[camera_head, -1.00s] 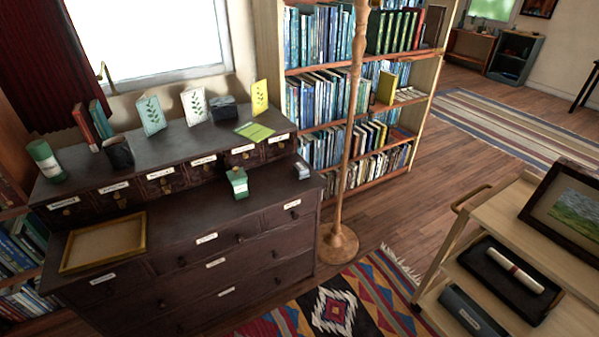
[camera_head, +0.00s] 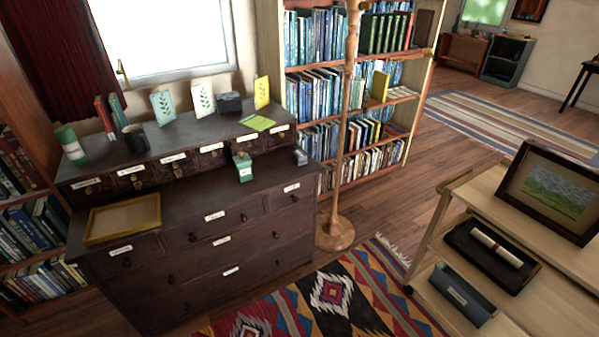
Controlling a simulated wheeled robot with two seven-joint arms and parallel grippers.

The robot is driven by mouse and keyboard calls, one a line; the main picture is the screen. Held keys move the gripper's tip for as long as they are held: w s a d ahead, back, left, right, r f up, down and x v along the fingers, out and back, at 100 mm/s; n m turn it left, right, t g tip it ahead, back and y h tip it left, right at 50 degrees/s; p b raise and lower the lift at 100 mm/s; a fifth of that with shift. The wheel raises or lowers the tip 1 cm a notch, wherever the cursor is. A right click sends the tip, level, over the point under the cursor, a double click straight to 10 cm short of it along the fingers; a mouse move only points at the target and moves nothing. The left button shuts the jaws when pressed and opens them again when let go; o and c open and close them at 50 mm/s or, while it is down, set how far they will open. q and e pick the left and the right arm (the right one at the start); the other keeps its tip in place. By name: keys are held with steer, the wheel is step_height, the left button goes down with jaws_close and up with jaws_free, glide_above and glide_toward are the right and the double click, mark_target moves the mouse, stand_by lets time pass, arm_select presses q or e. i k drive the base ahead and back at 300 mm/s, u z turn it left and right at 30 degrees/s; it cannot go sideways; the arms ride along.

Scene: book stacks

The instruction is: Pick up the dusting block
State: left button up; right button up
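I cannot tell for sure which thing is the dusting block. A small grey block-like thing (camera_head: 300,156) stands at the right end of the dark cabinet's lower top. A small green and white box (camera_head: 243,168) stands to its left on the same surface. A dark block-shaped thing (camera_head: 229,102) sits on the raised back shelf among upright cards. Neither of my grippers shows in the head view.
The dark cabinet (camera_head: 222,251) carries a shallow yellow-framed tray (camera_head: 124,218). A wooden pole (camera_head: 338,234) stands at its right, before a bookcase (camera_head: 390,121). A pale cart (camera_head: 455,212) stands at right. A patterned rug (camera_head: 331,292) covers the floor between.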

mark_target(300, 158)
steer(key=k, duration=0.8)
steer(key=z, duration=0.75)
steer(key=i, duration=0.65)
steer(key=z, duration=0.75)
steer(key=i, duration=0.8)
steer(key=u, duration=0.5)
steer(key=i, duration=0.8)
steer(key=u, duration=0.65)
